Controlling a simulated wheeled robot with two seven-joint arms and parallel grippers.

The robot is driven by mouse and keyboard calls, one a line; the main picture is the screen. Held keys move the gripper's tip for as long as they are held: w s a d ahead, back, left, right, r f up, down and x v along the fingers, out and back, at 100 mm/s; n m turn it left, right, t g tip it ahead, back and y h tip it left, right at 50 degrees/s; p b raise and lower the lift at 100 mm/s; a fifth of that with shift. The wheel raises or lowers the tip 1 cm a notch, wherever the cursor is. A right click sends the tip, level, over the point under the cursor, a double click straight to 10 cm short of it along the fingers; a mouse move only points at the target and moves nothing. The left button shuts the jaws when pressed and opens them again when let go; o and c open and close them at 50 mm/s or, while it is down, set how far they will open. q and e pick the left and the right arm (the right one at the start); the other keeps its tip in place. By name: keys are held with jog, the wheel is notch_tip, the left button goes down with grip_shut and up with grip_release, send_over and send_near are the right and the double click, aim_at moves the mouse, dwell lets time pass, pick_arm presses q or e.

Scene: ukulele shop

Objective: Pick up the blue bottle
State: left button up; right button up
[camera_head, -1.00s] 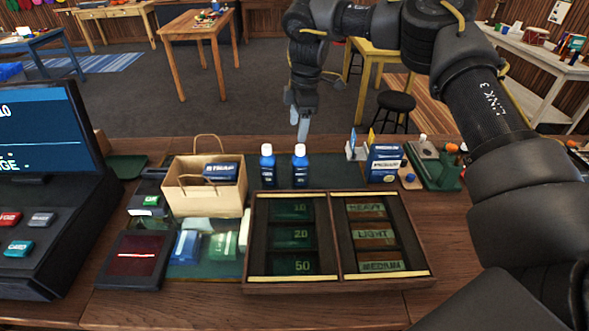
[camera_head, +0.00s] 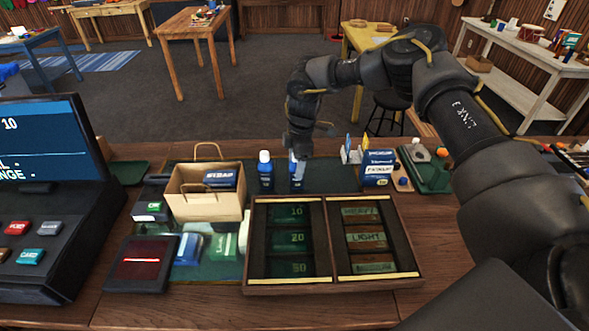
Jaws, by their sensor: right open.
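Two blue bottles with white caps stand upright on the counter, behind the wooden tray. The left blue bottle (camera_head: 265,174) is in plain view. The right blue bottle (camera_head: 296,184) is partly covered by my right gripper (camera_head: 299,168), which points down over it from behind. The gripper is open, with its fingers at the upper part of this bottle. I cannot tell whether they touch it. My left gripper is out of view.
A paper bag (camera_head: 183,204) holding a blue box stands left of the bottles. The wooden tray (camera_head: 246,272) with labelled compartments lies in front of them. A blue-and-white box (camera_head: 377,170) stands to their right. The register (camera_head: 50,207) is at far left.

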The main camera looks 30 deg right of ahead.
jog(key=shift+a+f, duration=0.1)
jog(key=shift+c, duration=0.3)
jog(key=c, duration=1.1)
